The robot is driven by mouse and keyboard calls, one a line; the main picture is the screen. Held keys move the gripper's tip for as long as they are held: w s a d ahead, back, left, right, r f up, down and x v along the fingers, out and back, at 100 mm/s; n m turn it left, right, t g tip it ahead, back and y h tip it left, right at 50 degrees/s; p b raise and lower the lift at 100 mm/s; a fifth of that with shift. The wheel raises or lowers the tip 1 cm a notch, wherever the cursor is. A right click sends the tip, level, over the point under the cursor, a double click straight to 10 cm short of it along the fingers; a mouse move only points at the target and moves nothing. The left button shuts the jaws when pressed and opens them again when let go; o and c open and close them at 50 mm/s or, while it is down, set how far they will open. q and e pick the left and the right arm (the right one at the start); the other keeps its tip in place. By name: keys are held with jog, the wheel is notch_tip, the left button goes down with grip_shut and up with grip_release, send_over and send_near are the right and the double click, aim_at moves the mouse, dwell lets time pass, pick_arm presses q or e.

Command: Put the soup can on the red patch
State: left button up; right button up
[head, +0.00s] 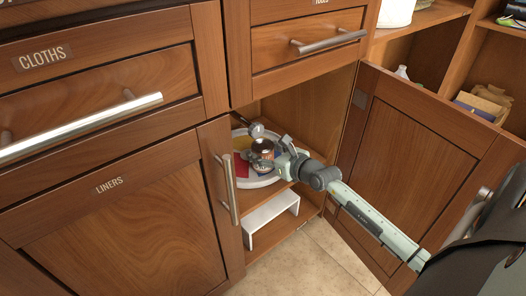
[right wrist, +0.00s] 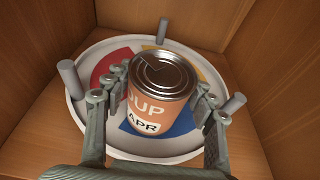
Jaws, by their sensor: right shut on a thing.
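The soup can (right wrist: 150,112), with a silver lid and an orange-brown label, stands about upright between the fingers of my right gripper (right wrist: 164,88), which is shut on it. The can also shows in the head view (head: 263,147), inside the open cabinet. It is over the round tray with coloured patches (right wrist: 85,120). The red patch (right wrist: 105,69) is left of the can in the right wrist view, partly behind the left finger. The blue patch (right wrist: 180,123) shows around the can's lower end. I cannot tell whether the can touches the tray. My left gripper is out of view.
Grey posts (right wrist: 70,78) rise from the tray's rim. Cabinet walls stand close around it. The open cabinet door (head: 420,150) is right of my arm. A white riser (head: 270,215) sits on the shelf below. Closed drawers are at left.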

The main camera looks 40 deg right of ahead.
jog(key=o, duration=1.4)
jog(key=shift+f, duration=0.1)
jog(key=shift+r, duration=0.25)
jog(key=p+v, duration=0.3)
jog(key=v, duration=0.9)
